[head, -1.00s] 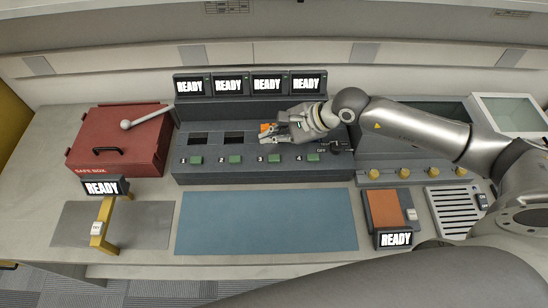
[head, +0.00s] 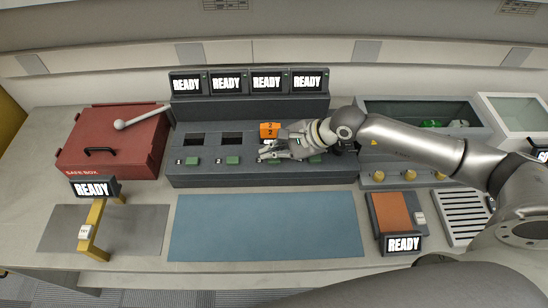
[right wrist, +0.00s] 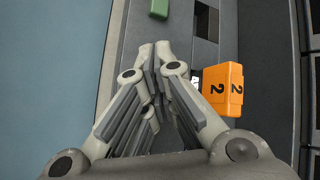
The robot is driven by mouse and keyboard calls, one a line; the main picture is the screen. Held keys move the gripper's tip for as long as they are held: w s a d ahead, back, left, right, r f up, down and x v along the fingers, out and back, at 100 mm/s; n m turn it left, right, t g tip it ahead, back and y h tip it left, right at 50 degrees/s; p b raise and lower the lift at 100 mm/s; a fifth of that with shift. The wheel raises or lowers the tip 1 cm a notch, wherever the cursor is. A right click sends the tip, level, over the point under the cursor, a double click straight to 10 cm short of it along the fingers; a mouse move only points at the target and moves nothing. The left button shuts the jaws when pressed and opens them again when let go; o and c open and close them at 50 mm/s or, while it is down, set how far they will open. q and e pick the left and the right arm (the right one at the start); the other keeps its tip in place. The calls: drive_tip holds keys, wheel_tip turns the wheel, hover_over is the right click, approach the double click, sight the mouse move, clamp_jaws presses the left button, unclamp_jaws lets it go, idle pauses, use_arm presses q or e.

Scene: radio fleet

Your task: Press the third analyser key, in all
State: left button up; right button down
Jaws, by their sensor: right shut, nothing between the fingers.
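The dark grey analyser bank (head: 205,178) stands at the back of the bench with a row of green keys. The first key (head: 193,161) and second key (head: 233,160) show clearly. The third key's place is covered by my right gripper (head: 262,155), whose shut, empty fingers reach in just in front of an orange radio marked 2 (head: 269,130). The radio stands in the third bay. In the right wrist view, the shut fingers (right wrist: 155,52) lie beside the orange radio (right wrist: 223,85), apart from it, and one green key (right wrist: 159,8) shows beyond them. My left gripper is out of view.
Several READY screens (head: 227,83) stand behind the bays. A red safe box (head: 115,145) is at left, a blue mat (head: 265,228) in front. A yellow stand (head: 93,228) and an orange pad (head: 391,212) flank the mat. Green items (head: 432,124) lie in the right-hand bin.

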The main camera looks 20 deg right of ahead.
sight(273, 162)
idle(0.9)
drive_tip(key=shift+f+b, duration=0.45)
drive_tip(key=shift+b, duration=0.25)
drive_tip(key=shift+f+b, duration=0.45)
drive_tip(key=shift+b, duration=0.1)
idle(0.5)
drive_tip(key=shift+r, duration=0.1)
idle(0.3)
drive_tip(key=shift+r+p, duration=0.35)
drive_tip(key=shift+r, duration=0.45)
drive_tip(key=shift+r+p, duration=1.15)
drive_tip(key=shift+r, duration=1.35)
